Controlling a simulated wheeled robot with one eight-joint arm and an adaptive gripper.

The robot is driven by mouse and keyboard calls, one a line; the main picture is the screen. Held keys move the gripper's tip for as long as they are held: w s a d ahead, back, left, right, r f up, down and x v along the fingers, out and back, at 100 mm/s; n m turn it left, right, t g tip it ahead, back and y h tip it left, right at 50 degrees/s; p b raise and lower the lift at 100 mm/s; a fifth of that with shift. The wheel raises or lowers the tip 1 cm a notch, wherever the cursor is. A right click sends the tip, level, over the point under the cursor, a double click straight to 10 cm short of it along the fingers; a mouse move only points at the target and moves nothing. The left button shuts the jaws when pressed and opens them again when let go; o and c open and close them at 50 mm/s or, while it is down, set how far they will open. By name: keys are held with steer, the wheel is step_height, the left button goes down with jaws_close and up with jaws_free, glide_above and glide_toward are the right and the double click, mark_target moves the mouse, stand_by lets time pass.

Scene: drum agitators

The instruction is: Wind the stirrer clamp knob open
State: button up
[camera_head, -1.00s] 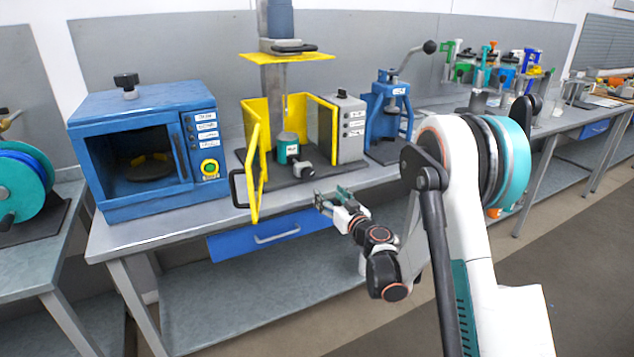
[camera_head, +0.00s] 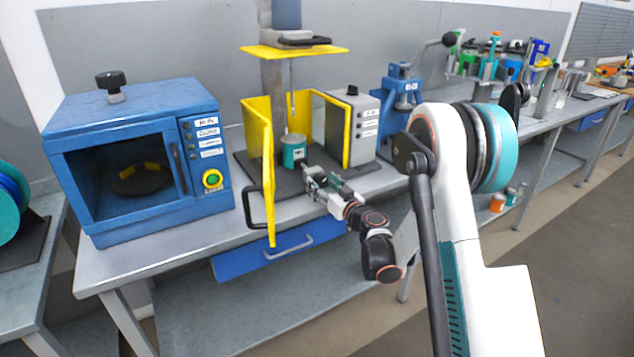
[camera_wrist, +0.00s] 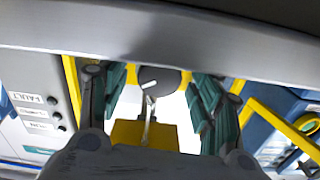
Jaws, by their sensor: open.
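The knob (camera_wrist: 160,80) shows in the wrist view as a dark round disc with a pale pointer mark. It lies between the green-padded fingers of my open gripper (camera_wrist: 161,78), with a visible gap at each side; contact cannot be seen. The stirrer's thin shaft (camera_head: 292,90) hangs from the yellow plate (camera_head: 295,51) above the can.
The yellow guard door (camera_head: 260,195) stands open to the left of my gripper. A grey control box (camera_head: 362,125) stands to the right. A blue oven (camera_head: 130,160) is at left and a blue lever press (camera_head: 397,95) at right. A blue drawer (camera_head: 262,260) sits below the bench.

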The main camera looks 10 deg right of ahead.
steer(key=c, duration=1.1)
steer(key=shift+o, duration=0.2)
steer(key=shift+n, duration=0.3)
steer(key=n, duration=0.4)
steer(key=o, duration=1.1)
steer(key=shift+c, duration=0.2)
steer(key=shift+s+d, duration=0.1)
steer(key=shift+s, duration=0.05)
steer(key=v, duration=0.7)
steer(key=shift+s, duration=0.1)
